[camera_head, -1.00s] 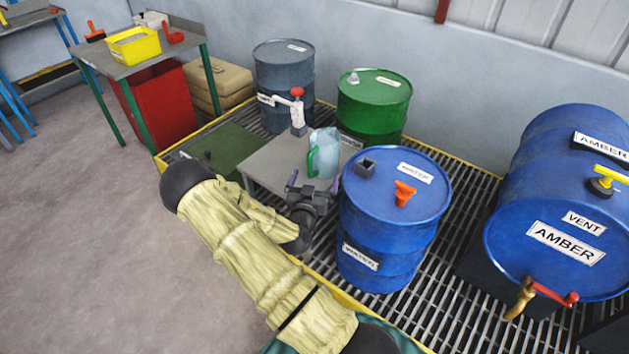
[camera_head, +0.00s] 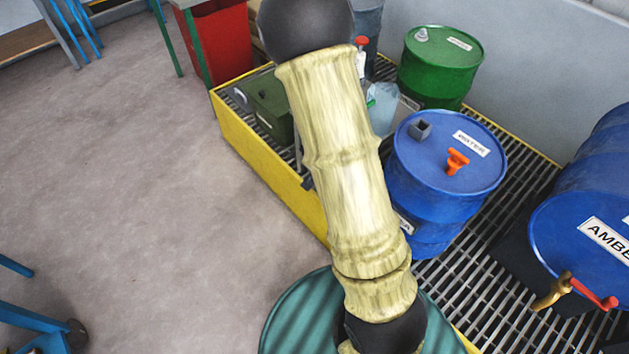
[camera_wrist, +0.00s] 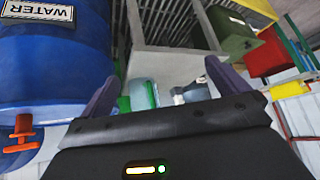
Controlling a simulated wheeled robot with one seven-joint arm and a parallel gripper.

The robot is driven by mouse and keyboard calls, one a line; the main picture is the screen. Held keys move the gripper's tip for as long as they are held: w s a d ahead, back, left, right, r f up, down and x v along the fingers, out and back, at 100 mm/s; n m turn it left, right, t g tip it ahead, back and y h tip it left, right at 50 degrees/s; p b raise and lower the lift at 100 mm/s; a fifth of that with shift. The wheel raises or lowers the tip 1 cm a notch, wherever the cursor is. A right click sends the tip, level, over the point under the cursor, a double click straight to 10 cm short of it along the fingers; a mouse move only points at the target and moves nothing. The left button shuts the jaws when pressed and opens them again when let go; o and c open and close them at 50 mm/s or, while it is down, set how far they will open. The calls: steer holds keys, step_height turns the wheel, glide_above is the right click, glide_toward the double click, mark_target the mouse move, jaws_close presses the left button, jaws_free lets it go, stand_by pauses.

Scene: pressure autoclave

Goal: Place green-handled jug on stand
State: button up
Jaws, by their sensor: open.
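The jug is pale blue and translucent with a green handle. In the head view the jug (camera_head: 382,108) is partly covered by my arm and the blue water drum. In the head view my gripper is hidden behind my arm.
A blue water drum (camera_head: 450,170) stands right beside my arm. A green drum (camera_head: 440,62) stands behind the jug. A dark green box (camera_head: 268,108) sits on the yellow-edged grating. A large blue amber drum (camera_head: 590,225) lies at right.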

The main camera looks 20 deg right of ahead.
steer(key=s+a+r+n+g+y, duration=0.3)
steer(key=s+a+r+n, duration=0.4)
steer(key=s, duration=0.7)
step_height(320, 180, up, 4)
steer(key=a+y, duration=0.1)
steer(key=a, duration=0.1)
steer(key=shift+s+a+n+g, duration=0.25)
steer(key=shift+a+n+g, duration=0.05)
steer(key=shift+a+n, duration=0.1)
steer(key=shift+w+f, duration=0.1)
